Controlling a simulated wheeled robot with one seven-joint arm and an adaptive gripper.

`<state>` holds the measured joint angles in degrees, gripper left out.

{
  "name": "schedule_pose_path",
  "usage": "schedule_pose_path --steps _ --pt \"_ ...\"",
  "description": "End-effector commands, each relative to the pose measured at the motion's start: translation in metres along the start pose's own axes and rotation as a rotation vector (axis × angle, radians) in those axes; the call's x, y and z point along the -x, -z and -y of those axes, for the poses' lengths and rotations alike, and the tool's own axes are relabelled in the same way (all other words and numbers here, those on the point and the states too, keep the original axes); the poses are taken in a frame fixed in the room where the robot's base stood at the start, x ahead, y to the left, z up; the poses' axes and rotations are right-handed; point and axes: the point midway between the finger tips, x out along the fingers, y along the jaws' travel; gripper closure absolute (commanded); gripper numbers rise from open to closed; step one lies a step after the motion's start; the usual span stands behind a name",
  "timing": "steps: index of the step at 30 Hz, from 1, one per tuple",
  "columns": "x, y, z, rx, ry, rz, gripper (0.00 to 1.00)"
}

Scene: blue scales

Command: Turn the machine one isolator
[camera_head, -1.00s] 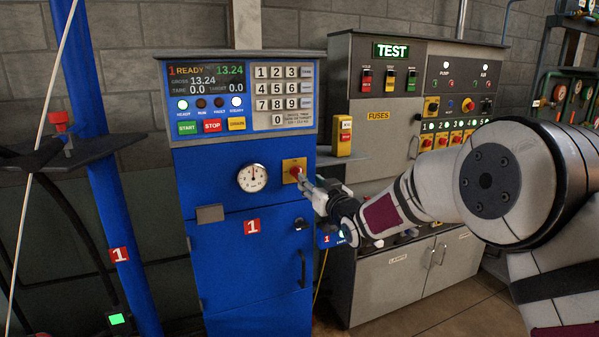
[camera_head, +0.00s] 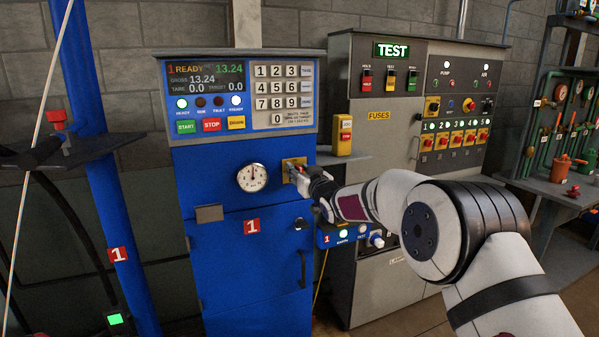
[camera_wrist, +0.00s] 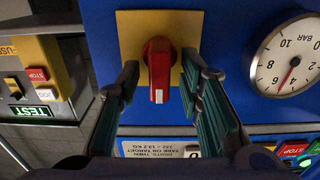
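The machine one isolator is a red rotary knob (camera_wrist: 159,68) with a white mark at its tip, on a yellow plate (camera_wrist: 130,22). In the wrist view the knob's handle lies along the picture's vertical, white mark toward the bottom. The plate also shows on the blue machine one cabinet (camera_head: 230,150) in the head view, right of the gauge, where my gripper hides the knob. My gripper (camera_wrist: 163,85) is open, with one finger on each side of the knob and visible gaps between. The head view shows my gripper (camera_head: 303,175) close up to the plate.
A round pressure gauge (camera_wrist: 288,62) sits beside the plate. A keypad and display panel (camera_head: 240,97) is above it, and a black latch (camera_head: 300,224) below. A yellow button box (camera_head: 342,135) and the grey TEST cabinet (camera_head: 382,115) stand to the right.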

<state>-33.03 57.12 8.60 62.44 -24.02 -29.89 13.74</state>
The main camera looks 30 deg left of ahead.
Motion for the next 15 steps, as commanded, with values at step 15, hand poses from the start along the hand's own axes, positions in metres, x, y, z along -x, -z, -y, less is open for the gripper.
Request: schedule_pose_path --steps 15 --pt "0.0002 0.0004 0.0 0.003 0.0 -0.001 1.0"
